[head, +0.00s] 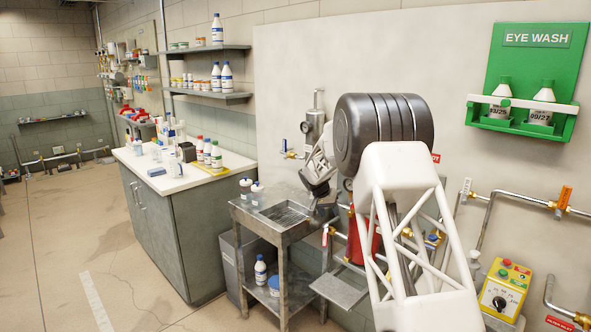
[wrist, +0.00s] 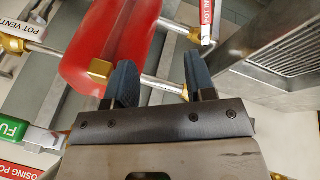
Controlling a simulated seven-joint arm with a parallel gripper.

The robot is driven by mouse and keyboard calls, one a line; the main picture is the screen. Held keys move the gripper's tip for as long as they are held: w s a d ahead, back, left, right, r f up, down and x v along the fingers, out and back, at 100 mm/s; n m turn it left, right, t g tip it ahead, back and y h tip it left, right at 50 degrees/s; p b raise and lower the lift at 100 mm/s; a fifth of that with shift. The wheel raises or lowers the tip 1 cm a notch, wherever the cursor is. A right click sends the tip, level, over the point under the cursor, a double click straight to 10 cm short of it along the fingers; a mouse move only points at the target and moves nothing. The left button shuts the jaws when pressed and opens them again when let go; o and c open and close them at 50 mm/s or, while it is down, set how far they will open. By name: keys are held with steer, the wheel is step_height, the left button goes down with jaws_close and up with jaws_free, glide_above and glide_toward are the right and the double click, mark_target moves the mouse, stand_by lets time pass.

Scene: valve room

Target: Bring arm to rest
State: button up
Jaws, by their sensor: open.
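My gripper (wrist: 158,85) shows in the wrist view with its two blue fingers apart and nothing between them. A red cylinder (wrist: 110,45) with pipes on both sides lies beyond the fingers. In the head view my white and black arm reaches up from the lower right and bends toward the metal sink stand, and the end of my arm hangs just above the sink's right side. The fingertips are hard to make out there. The red cylinder (head: 364,235) stands partly hidden behind my arm.
The sink stand (head: 262,222) is close on the left of my arm. Pipes with valves, a yellow control box (head: 503,290) and a green eye wash station (head: 531,85) are on the wall to the right. A counter (head: 180,178) with bottles stands further left. Open floor lies at the left.

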steer(key=s+d+r+n+y, duration=0.1)
steer(key=s+d+r, duration=0.1)
steer(key=s+r, duration=0.7)
steer(key=s+d+r, duration=0.1)
steer(key=s+r, duration=0.4)
steer(key=s, duration=0.9)
steer(key=s+d+r+n+y, duration=0.1)
steer(key=s+d+r, duration=0.1)
steer(key=s+r, duration=0.7)
steer(key=s+f+y, duration=0.1)
steer(key=s+f, duration=0.2)
steer(key=s, duration=1.8)
steer(key=s+f+n+y, duration=0.1)
steer(key=s+f, duration=0.1)
steer(key=s, duration=1.9)
steer(key=shift+f+n+t, duration=0.3)
steer(key=shift+f+t, duration=0.1)
